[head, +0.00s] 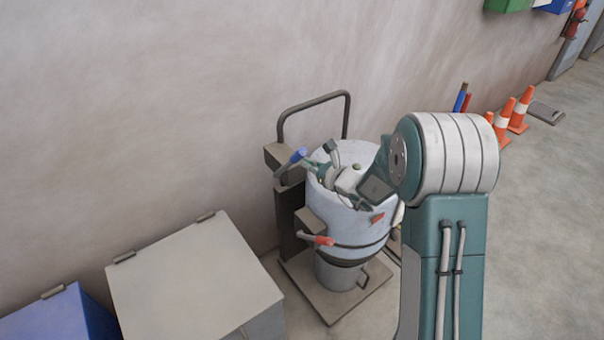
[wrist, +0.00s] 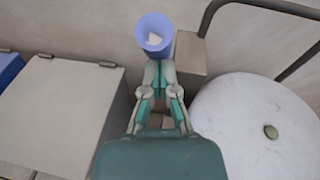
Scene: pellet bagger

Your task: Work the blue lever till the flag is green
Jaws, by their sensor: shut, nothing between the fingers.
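The blue lever (head: 292,160) sticks out at the upper left of the pellet bagger (head: 345,212), beside the drum's rim. In the wrist view its round blue end (wrist: 153,35) faces me, with a pale patch in its middle. My gripper (head: 308,163) is shut and empty, with its fingertips (wrist: 158,64) right at the blue end's lower edge. I cannot tell whether they touch it. A small red flag-like piece (head: 377,218) shows on the drum's front. No green flag shows.
An orange-red handle (head: 323,240) sticks out lower on the bagger. A bucket (head: 338,273) stands under the drum. A grey bent rail (head: 313,100) rises behind. A beige box (head: 192,278) and a blue box (head: 62,318) stand left. Orange cones (head: 519,110) stand far right.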

